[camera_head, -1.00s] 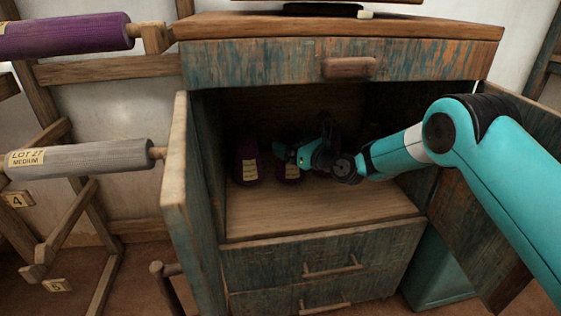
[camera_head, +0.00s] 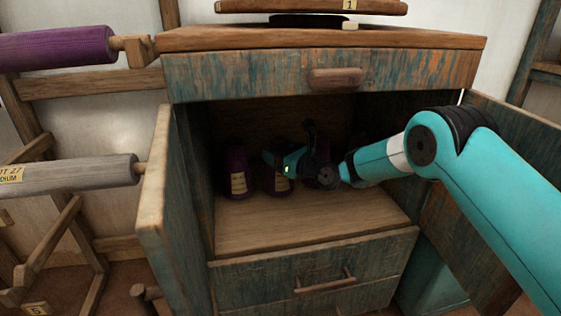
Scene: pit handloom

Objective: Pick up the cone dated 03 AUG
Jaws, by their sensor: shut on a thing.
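Two dark purple cones with pale labels stand inside the open cabinet compartment. The left cone (camera_head: 237,172) stands apart from my gripper near the left wall. The second cone (camera_head: 277,182) stands to its right, partly hidden by my gripper. My gripper (camera_head: 284,167) reaches in from the right and is shut on this second cone near its upper part. The labels are too small and dark to read, so I cannot tell which cone is dated 03 AUG. Whether the held cone touches the shelf is unclear.
The cabinet's left door (camera_head: 155,190) and right door (camera_head: 500,150) stand open. A closed drawer (camera_head: 400,72) is above the compartment and more drawers (camera_head: 320,275) are below. The shelf front (camera_head: 300,222) is clear. Yarn rolls (camera_head: 60,48) on a wooden rack stand at left.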

